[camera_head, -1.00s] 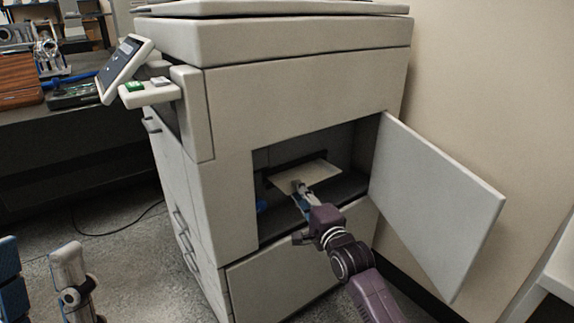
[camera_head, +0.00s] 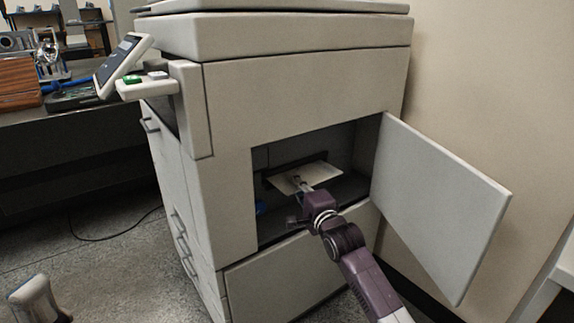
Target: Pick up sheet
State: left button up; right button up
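The sheet (camera_head: 318,174) is a pale, flat piece inside the open side bay of the grey copier (camera_head: 300,90). It sticks out from a dark slot at the back of the bay. My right gripper (camera_head: 299,182) is inside the bay with its fingertips at the near edge of the sheet, overlapping it. The fingers are small here, and I cannot tell whether they are closed on the sheet. My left gripper is not clearly seen; only a pale part of my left arm (camera_head: 36,300) shows at the bottom left.
The copier's side door (camera_head: 440,205) stands open to the right, near the wall. A blue part (camera_head: 261,207) is low at the bay's left. A control panel (camera_head: 124,60) juts out at the upper left. A bench (camera_head: 80,145) stands at the far left. A cable lies on the floor.

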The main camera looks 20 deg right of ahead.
grip_shut()
jog(key=shift+r+p, duration=0.2)
jog(key=shift+p, duration=0.15)
